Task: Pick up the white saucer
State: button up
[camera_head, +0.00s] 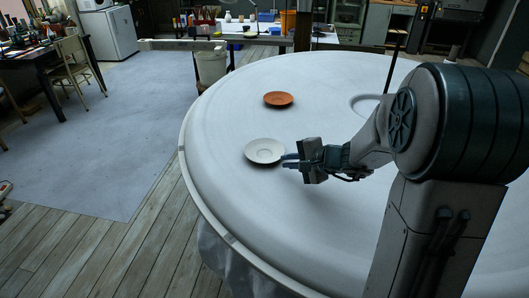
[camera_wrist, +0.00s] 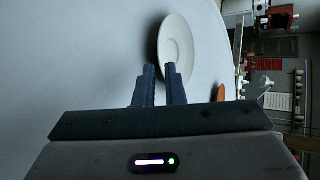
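The white saucer (camera_head: 264,151) lies flat on the large round white table (camera_head: 330,85), near its left side. It also shows in the wrist view (camera_wrist: 177,45), just beyond my fingertips. My gripper (camera_head: 288,159) is at the saucer's right edge in the head view. In the wrist view the two dark fingers (camera_wrist: 160,70) are apart, with a gap between them and nothing seen held. The right finger's tip overlaps the near part of the saucer in that view. I cannot tell whether a finger touches the rim.
An orange-brown saucer (camera_head: 278,99) lies behind the white one, and its edge shows in the wrist view (camera_wrist: 221,92). A round recess (camera_head: 366,104) is farther right on the table. The table around the white saucer is clear. A white bucket (camera_head: 211,67) stands beyond the left edge.

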aim_at(273, 161)
jog(key=shift+p+x, duration=0.65)
jog(key=shift+x, duration=2.6)
jog(key=shift+d, duration=0.1)
grip_shut()
jog(key=shift+r, duration=0.15)
